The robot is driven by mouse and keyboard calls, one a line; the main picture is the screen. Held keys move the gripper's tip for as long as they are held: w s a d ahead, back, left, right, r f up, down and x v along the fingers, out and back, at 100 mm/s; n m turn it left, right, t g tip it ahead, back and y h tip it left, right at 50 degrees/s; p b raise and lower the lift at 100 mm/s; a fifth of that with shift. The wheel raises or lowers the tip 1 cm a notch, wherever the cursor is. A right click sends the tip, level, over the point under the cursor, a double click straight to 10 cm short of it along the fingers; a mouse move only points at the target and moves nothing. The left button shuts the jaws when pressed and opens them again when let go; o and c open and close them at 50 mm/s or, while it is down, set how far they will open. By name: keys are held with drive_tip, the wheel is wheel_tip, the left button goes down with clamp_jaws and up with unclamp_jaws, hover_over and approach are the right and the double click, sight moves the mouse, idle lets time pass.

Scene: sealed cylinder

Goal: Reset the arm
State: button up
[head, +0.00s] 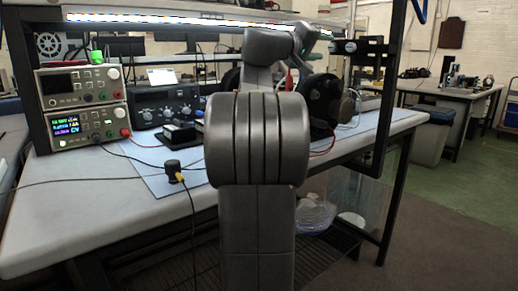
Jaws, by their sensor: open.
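My grey arm rises through the middle of the head view and reaches over the workbench (60,215). Its large rounded joint fills the centre, and smaller links show above it near the back of the bench. The fingers of my gripper cannot be made out; the end of the arm is hidden behind its own links. I see nothing held.
Stacked power supplies (84,105) and a dark instrument (167,103) stand at the bench's left back. A small black cylinder (173,170) with a yellow plug sits nearer. Dark round equipment (322,100) and a black upright frame (388,110) are right of my arm.

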drive_tip(key=shift+x, duration=1.15)
drive_tip(key=shift+s+a, duration=0.1)
